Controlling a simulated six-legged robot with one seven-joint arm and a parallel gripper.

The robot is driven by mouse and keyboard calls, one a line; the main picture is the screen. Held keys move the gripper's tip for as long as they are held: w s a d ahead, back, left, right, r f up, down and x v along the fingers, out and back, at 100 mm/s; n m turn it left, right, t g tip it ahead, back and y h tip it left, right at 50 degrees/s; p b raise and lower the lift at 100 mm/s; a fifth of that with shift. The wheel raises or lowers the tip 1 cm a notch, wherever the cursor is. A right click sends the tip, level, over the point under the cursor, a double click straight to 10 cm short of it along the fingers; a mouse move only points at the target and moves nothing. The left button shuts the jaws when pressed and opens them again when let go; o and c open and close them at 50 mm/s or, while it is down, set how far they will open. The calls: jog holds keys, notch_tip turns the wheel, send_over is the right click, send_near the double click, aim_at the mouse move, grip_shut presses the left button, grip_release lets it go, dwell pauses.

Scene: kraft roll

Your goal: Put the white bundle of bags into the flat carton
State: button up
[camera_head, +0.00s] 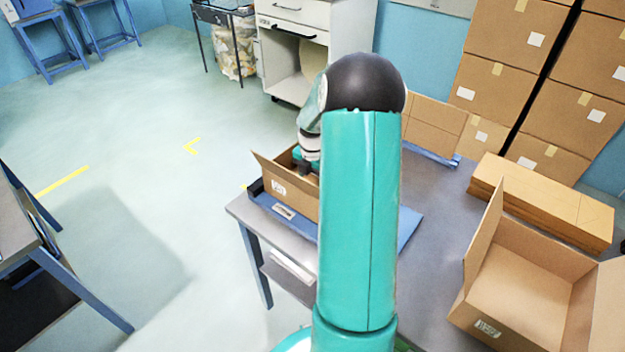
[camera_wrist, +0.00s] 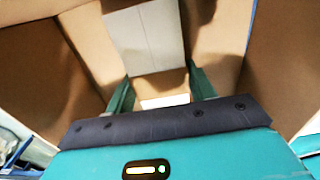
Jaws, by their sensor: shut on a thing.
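In the wrist view, my gripper (camera_wrist: 162,92) is shut on the white bundle of bags (camera_wrist: 143,40), a pale block with what looks like a brown band between my fingers. Brown carton walls surround it. In the head view, my gripper (camera_head: 305,166) reaches down at an open brown carton (camera_head: 292,197) on a blue mat; the bundle is hidden there. I cannot tell whether the bundle touches the carton floor. A second, wider open carton (camera_head: 485,300) stands empty at the right of the table. Which one is the flat carton is not certain.
A stack of flat cardboard (camera_head: 550,205) lies at the table's back right, beside an upright cardboard piece (camera_head: 433,125). Tall stacked boxes (camera_head: 500,80) stand behind. The grey table (camera_head: 440,220) is bare between the mat and the wide carton. My arm hides the middle.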

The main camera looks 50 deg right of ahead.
aim_at(313, 179)
jog(key=shift+f, duration=0.1)
jog(key=o, duration=1.1)
jog(key=shift+c, duration=0.2)
notch_tip(313, 179, up, 12)
jog(key=shift+r, duration=0.2)
